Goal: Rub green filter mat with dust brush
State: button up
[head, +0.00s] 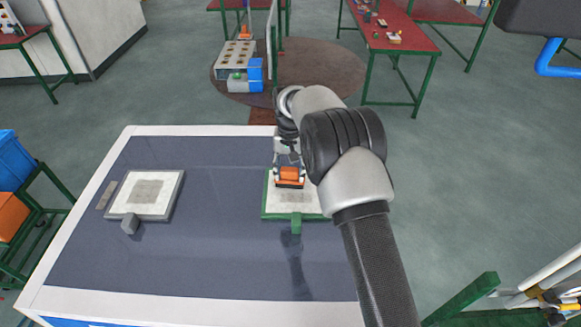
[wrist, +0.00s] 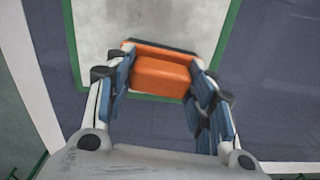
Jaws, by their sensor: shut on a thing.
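The green filter mat (head: 270,208) lies on the right part of the dark table top, partly behind my arm. It has a green frame, a pale grey pad and a green tab at its front. My gripper (head: 289,170) is over this mat, shut on the orange dust brush (head: 290,176). In the wrist view the brush (wrist: 162,74) sits between the blue fingers of my gripper (wrist: 160,85), over the near part of the pad (wrist: 150,20). I cannot tell whether the bristles touch the pad.
A grey-framed filter mat (head: 112,214) with a dark patch lies at the left of the table (head: 210,240). A small grey strip (head: 106,195) lies beside it. The table's middle is clear. Blue (head: 10,160) and orange (head: 10,215) bins stand on a green rack at the left.

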jog(key=shift+s+f+b, duration=0.15)
jog(key=shift+s+b, duration=0.4)
jog(key=shift+s, duration=0.75)
jog(key=shift+s+f+b, duration=0.1)
jog(key=shift+s+b, duration=0.4)
jog(key=shift+s, duration=0.8)
jog(key=shift+s+r+b, duration=0.1)
jog(key=shift+s+b, duration=0.35)
jog(key=shift+s, duration=1.05)
jog(key=shift+r, duration=0.1)
notch_tip(320, 180, up, 6)
jog(key=p, duration=0.4)
jog(key=shift+w, duration=0.15)
jog(key=shift+r, duration=0.1)
notch_tip(320, 180, up, 3)
jog(key=shift+f+p, duration=0.1)
jog(key=shift+p, duration=0.9)
